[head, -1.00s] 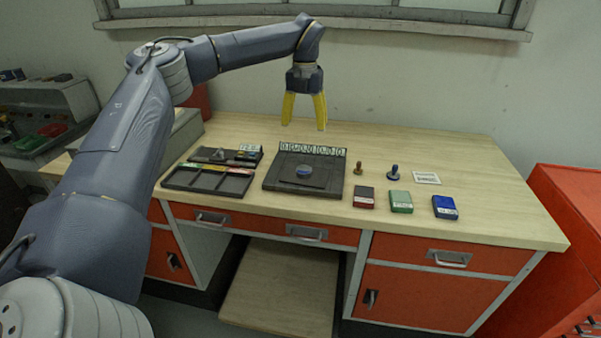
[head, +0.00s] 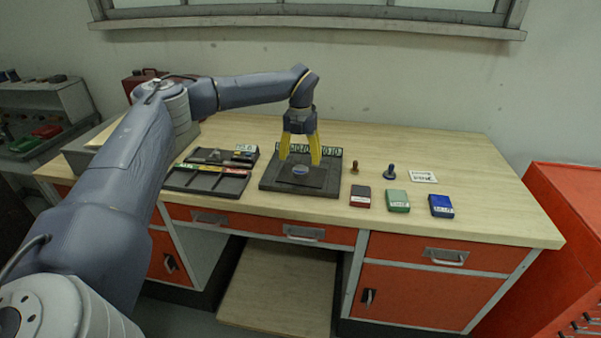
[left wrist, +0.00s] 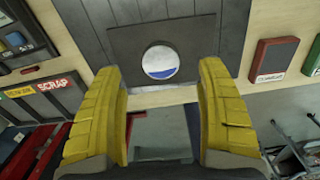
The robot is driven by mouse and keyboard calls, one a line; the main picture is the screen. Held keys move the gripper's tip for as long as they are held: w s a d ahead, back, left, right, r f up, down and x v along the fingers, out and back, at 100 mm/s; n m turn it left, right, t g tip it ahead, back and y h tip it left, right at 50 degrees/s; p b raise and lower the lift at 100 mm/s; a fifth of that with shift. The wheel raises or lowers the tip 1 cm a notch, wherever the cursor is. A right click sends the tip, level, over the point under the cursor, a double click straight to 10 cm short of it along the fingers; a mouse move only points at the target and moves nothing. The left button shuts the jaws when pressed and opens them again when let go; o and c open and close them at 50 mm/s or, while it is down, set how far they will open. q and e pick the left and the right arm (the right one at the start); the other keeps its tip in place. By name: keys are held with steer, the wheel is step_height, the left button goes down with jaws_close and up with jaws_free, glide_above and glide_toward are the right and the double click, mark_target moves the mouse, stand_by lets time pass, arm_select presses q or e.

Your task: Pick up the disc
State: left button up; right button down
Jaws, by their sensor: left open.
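The disc (head: 300,170) lies on the dark square plate (head: 274,184) on the workbench. In the left wrist view the disc (left wrist: 160,61) is round and pale with a blue patch, beyond the fingertips and roughly centred between them. My left gripper (head: 300,163) points down, open and empty, with its yellow fingers above the plate and the disc. In the left wrist view its two yellow fingers (left wrist: 160,75) stand wide apart and do not touch the disc. My right gripper is not in view.
A divided tray (head: 207,181) lies left of the plate. A lettered strip stands behind the plate. The bench's back right is clear.

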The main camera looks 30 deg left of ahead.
mark_target(300, 170)
arm_select(q)
steer(key=shift+d+f, duration=0.1)
steer(key=shift+f, duration=2.45)
steer(key=shift+s, duration=0.1)
jaws_close()
